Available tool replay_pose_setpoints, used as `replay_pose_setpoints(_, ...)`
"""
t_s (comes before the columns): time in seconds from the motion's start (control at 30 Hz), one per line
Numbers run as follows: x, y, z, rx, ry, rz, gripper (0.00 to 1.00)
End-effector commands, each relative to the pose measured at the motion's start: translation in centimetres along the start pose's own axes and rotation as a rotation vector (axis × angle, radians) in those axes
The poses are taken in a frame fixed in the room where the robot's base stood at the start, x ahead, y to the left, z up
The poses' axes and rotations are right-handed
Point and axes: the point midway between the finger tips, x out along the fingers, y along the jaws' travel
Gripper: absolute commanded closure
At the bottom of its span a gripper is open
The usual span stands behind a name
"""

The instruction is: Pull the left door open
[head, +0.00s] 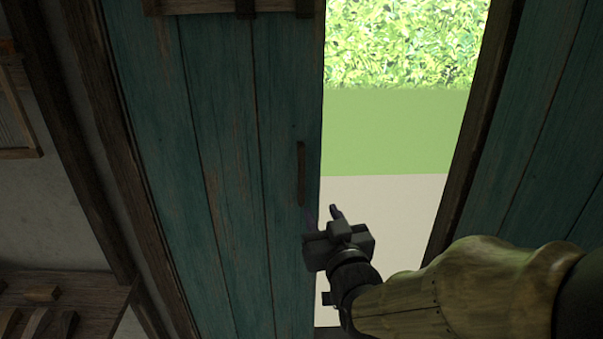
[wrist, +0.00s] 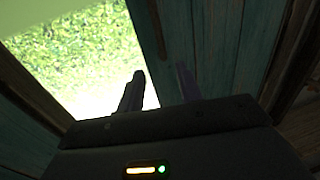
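The left door (head: 225,150) is made of worn teal planks and fills the left middle of the head view. Its free edge borders a bright opening. A slim dark upright handle (head: 301,175) is on the door near that edge. My gripper (head: 322,212) is just below the handle, at the door's edge. In the head view one finger shows against the opening and the other against the door. The wrist view shows the two fingers (wrist: 160,72) apart, with the door's edge line between them. I see nothing held. Whether a finger touches the door I cannot tell.
The opening (head: 385,130) shows green ground and leafy hedge beyond. A dark wooden post (head: 482,130) and a teal planked panel (head: 545,150) stand on the right. A wooden bench (head: 60,295) with small wooden pieces is at lower left.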

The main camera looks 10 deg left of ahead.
Motion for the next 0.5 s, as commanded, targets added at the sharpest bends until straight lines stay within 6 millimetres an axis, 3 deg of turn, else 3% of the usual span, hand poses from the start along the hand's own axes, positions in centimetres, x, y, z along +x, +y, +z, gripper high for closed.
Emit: replay_pose_setpoints(0.5,2.4,0.0,-0.4,0.0,-0.006,0.001,0.65)
